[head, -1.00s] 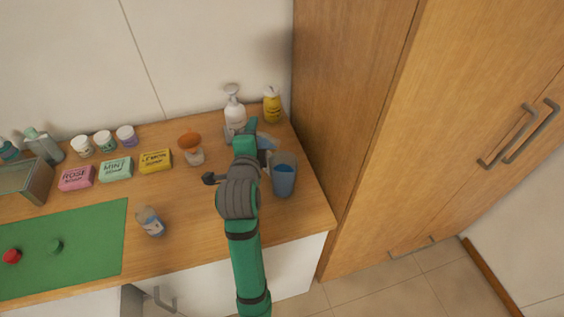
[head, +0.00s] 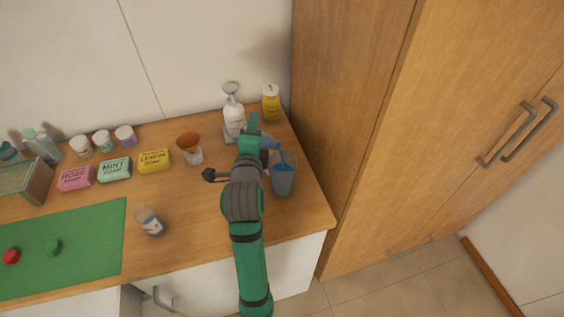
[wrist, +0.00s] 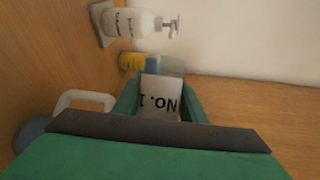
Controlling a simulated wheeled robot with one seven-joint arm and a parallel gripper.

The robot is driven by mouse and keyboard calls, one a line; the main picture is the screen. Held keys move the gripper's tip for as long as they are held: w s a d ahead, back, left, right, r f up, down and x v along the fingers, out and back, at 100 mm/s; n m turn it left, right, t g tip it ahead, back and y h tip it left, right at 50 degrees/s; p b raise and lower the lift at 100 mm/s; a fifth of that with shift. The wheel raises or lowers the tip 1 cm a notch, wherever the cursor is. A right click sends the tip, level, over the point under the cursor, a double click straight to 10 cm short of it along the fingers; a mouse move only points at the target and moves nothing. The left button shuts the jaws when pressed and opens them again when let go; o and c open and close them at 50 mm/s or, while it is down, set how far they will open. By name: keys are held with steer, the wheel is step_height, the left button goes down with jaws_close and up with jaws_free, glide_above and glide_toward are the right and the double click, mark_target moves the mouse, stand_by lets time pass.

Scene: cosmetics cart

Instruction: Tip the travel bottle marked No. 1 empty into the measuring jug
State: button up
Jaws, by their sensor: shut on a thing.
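My gripper (wrist: 160,100) is shut on the travel bottle marked No. 1 (wrist: 159,96); its label reads upside down in the wrist view. In the head view my arm hides most of the bottle, and its blue end (head: 270,142) shows tipped toward the measuring jug. A thin blue stream runs from it down into the measuring jug (head: 282,184). The jug stands upright on the counter to the right of my gripper and holds blue liquid. Its pale handle (wrist: 85,99) shows at the left in the wrist view.
A white pump bottle (head: 234,117) and a yellow bottle (head: 271,104) stand behind my gripper. An orange funnel on a small cup (head: 190,146), soaps and another small bottle (head: 150,221) are to the left. A tall wooden cabinet (head: 345,110) borders the right.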

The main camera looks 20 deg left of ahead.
steer(key=shift+d+f+m, duration=0.1)
steer(key=shift+m, duration=0.4)
stand_by(0.7)
steer(key=shift+d+r+m+t+y+p, duration=0.3)
steer(key=shift+r+m+t, duration=0.1)
steer(key=shift+r+m, duration=0.2)
steer(key=shift+d+r+m+t+y+p, duration=0.15)
steer(key=shift+r+m+t+y+p, duration=0.1)
steer(key=shift+r+m+t, duration=0.25)
stand_by(1.0)
steer(key=shift+d+r+m, duration=0.1)
steer(key=shift+r+m, duration=0.05)
steer(key=shift+m, duration=0.25)
